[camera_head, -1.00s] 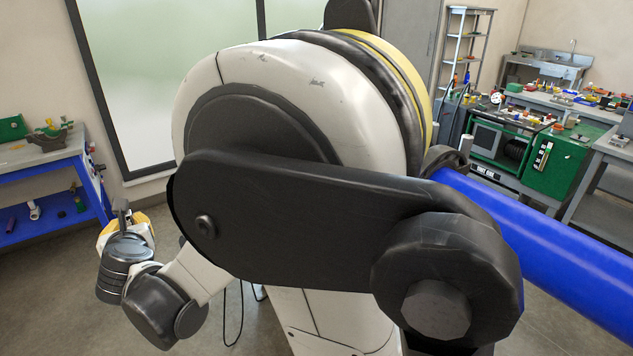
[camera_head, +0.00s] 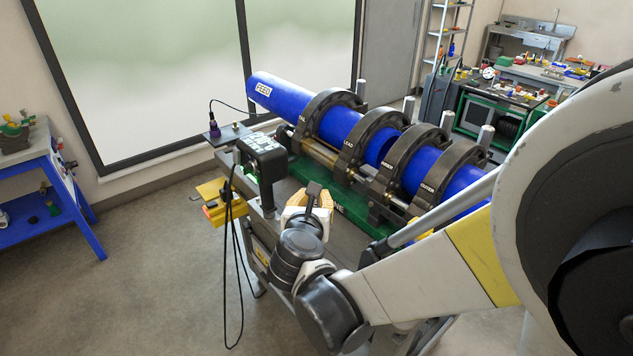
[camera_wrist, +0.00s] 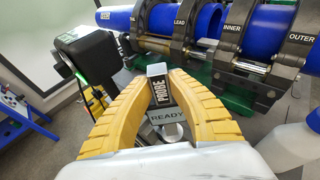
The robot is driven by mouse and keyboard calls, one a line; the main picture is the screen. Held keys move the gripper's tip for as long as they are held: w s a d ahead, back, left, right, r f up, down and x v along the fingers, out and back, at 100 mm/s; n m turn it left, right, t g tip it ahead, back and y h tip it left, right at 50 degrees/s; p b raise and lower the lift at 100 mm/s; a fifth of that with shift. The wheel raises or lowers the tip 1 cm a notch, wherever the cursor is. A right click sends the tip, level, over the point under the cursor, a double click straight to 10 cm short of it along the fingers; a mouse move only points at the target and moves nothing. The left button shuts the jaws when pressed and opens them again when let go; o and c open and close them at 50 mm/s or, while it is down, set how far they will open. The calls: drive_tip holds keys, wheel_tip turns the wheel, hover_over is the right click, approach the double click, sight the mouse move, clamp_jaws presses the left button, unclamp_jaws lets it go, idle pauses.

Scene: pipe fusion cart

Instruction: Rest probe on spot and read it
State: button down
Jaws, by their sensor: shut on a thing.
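My gripper (camera_head: 318,204) is over the near side of the fusion cart, in front of the clamps. In the wrist view its yellow fingers (camera_wrist: 157,88) are shut on the probe (camera_wrist: 162,92), a dark block with a grey top and a "PROBE" label. A "READY" plate (camera_wrist: 167,118) shows just below that label. Blue pipes (camera_head: 340,122) lie in dark ring clamps, and the left pipe is marked "FEED". The clamp labels "LEAD" (camera_wrist: 181,22), "INNER" and "OUTER" read in the wrist view. The probe's tip is hidden, and I cannot make out a marked spot.
A dark box with a green-lit face (camera_head: 263,158) stands left of my gripper; it is also close in the wrist view (camera_wrist: 90,56). Black cables hang beside a yellow holder (camera_head: 222,205). A blue bench (camera_head: 62,180) is far left. The floor left of the cart is clear.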

drive_tip(key=shift+s+a, duration=0.35)
drive_tip(key=shift+a, duration=0.1)
drive_tip(key=w+a+f+b, duration=0.2)
drive_tip(key=w+a+b, duration=0.1)
drive_tip(key=w+a, duration=0.2)
drive_tip(key=shift+w+a+f, duration=0.15)
drive_tip(key=shift+w+a, duration=0.15)
drive_tip(key=shift+w, duration=0.95)
drive_tip(key=shift+f+b, duration=0.65)
drive_tip(key=shift+b, duration=0.15)
idle(2.5)
drive_tip(key=shift+r, duration=0.1)
idle(1.1)
